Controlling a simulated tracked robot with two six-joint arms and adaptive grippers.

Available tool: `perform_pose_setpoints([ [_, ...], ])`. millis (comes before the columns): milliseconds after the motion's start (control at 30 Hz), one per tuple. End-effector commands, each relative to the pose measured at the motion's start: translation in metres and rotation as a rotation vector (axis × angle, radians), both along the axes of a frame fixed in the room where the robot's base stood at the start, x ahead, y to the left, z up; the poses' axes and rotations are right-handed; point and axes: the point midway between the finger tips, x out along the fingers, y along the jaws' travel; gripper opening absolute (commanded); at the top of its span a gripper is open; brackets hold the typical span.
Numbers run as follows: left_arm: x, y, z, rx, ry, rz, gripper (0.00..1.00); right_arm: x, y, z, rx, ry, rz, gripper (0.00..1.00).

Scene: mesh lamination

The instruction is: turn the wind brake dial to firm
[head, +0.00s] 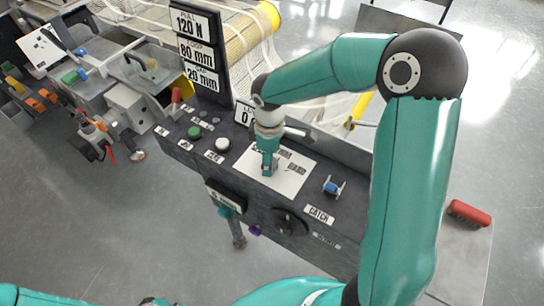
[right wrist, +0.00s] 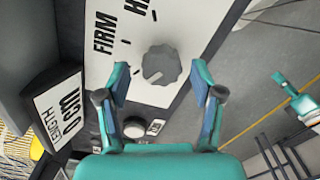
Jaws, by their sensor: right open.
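The wind brake dial (right wrist: 161,62) is a grey lobed knob on a white plate (right wrist: 104,62) with the word FIRM and a second, partly cut-off word. In the head view the white plate (head: 290,184) lies on the dark console, and my gripper hides the dial. My right gripper (head: 268,170) points down over the plate. In the right wrist view my right gripper (right wrist: 160,76) is open, its fingers to either side of the dial with gaps; I cannot tell whether it is at the dial's height. The dial's pointing direction is unclear. My left gripper is out of view.
The console (head: 230,170) also carries a green button (head: 194,132), a white button (head: 222,144), a blue part (head: 332,187) and a black knob (head: 290,221). A tall sign (head: 196,50) stands behind. A red object (head: 469,213) lies at the right.

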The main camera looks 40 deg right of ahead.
Motion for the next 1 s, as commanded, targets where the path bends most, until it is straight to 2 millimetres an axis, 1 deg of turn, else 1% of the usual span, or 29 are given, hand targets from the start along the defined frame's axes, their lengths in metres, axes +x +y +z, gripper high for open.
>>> perform_pose_setpoints([
  [133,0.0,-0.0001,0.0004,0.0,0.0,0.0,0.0,-0.0003,0.0001,-0.0057,0.001,0.0,0.0,0.66],
  [367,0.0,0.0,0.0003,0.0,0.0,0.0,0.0,-0.0001,0.0001,-0.006,0.001,-0.001,0.0,0.66],
  [467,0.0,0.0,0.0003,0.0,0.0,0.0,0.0,-0.0002,0.0001,-0.0059,0.001,-0.001,0.0,0.51],
  [500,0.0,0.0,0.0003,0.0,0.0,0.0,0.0,-0.0002,0.0001,-0.0058,0.001,-0.001,0.0,0.45],
  [733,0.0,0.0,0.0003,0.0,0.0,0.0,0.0,0.0,-0.0003,-0.0056,0.0,-0.001,0.0,0.07],
  [767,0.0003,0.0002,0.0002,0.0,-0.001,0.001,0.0,-0.0006,-0.0083,-0.0056,-0.001,-0.001,-0.005,0.07],
  [1000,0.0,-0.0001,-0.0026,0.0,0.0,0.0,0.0,-0.0006,-0.0038,-0.0059,-0.002,-0.004,-0.027,0.07],
])
